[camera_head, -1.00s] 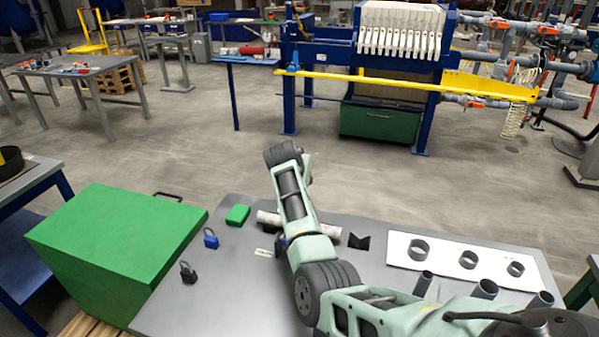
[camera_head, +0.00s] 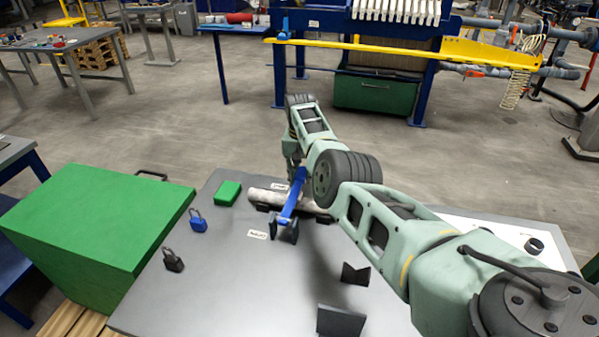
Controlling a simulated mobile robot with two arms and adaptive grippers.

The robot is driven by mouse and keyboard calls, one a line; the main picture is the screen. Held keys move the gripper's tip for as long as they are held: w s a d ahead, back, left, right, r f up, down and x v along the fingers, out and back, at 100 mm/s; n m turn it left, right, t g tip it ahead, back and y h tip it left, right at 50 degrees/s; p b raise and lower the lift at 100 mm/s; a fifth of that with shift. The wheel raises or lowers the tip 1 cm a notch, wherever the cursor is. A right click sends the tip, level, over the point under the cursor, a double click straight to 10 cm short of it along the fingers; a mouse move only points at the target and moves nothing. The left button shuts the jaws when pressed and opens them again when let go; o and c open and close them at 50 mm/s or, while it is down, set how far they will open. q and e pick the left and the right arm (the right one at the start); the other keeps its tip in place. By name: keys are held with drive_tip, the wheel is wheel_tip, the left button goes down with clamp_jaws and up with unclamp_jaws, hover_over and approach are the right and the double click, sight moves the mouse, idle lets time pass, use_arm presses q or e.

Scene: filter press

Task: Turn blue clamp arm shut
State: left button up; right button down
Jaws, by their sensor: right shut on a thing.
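The blue clamp arm (camera_head: 290,201) stands tilted on the grey table. Its low end is at a dark mount (camera_head: 284,231), and its upper end rises away beside a pale pipe (camera_head: 265,196). My right gripper (camera_head: 295,166) is at the raised upper end of the clamp arm, shut on it. My own wrist and arm links hide most of the fingers, so the exact contact is not visible. The clamp arm crosses in front of the pipe in this view; I cannot tell whether it touches it. My left gripper is not in view.
A green case (camera_head: 95,225) stands at the left. A blue padlock (camera_head: 197,221), a black padlock (camera_head: 172,260) and a green box (camera_head: 227,193) lie on the table (camera_head: 225,285). Dark V-shaped blocks (camera_head: 355,275) stand near the front. My right forearm covers the table's right side.

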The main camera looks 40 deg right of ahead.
drive_tip(key=shift+f, duration=0.1)
idle(0.4)
drive_tip(key=c, duration=1.8)
unclamp_jaws()
drive_tip(key=o, duration=0.4)
drive_tip(key=shift+d+f, duration=0.1)
drive_tip(key=shift+f, duration=0.05)
drive_tip(key=shift+c, duration=0.2)
drive_tip(key=shift+r, duration=0.2)
wheel_tip(320, 180, up, 12)
drive_tip(key=shift+s+a+f, duration=0.15)
drive_tip(key=shift+s+a, duration=0.1)
drive_tip(key=shift+a, duration=0.1)
drive_tip(key=shift+f, duration=0.1)
